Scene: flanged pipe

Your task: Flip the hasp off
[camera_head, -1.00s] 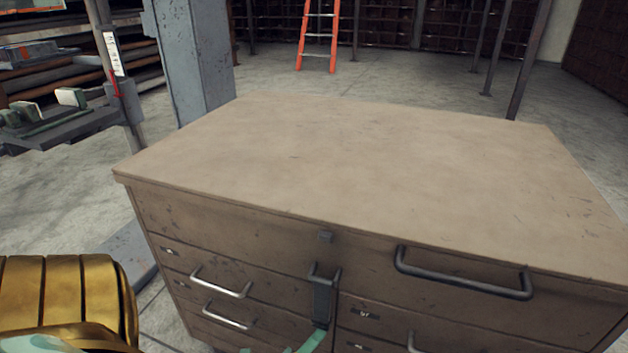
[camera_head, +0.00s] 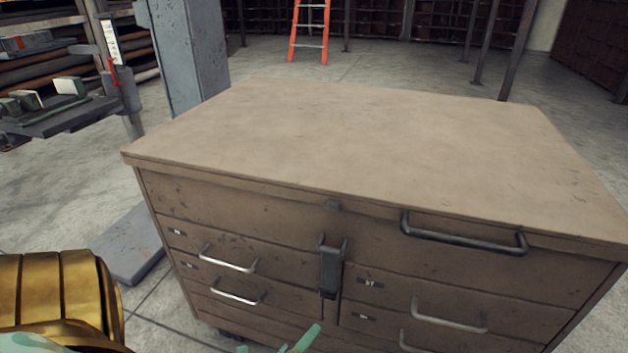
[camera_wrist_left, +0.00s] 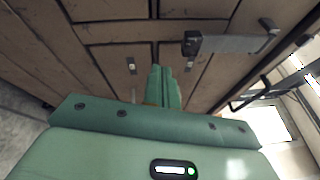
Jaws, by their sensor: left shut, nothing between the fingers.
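The hasp (camera_head: 331,272) is a dark metal strap on the front of the brown cabinet, between the left and right drawer columns. The wrist view shows the hasp (camera_wrist_left: 232,44) as a grey bar to the right of the fingers. My left gripper (camera_head: 298,344) shows only its green fingertips at the bottom edge, below and slightly left of the hasp, apart from it. Its fingers (camera_wrist_left: 165,85) are shut and empty. My right gripper is not in view.
The cabinet top (camera_head: 370,130) is bare. A long dark handle (camera_head: 465,241) sticks out right of the hasp, and silver drawer handles (camera_head: 229,261) stick out at the left. A grey column (camera_head: 185,55) stands behind left. An orange ladder (camera_head: 309,30) is far back.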

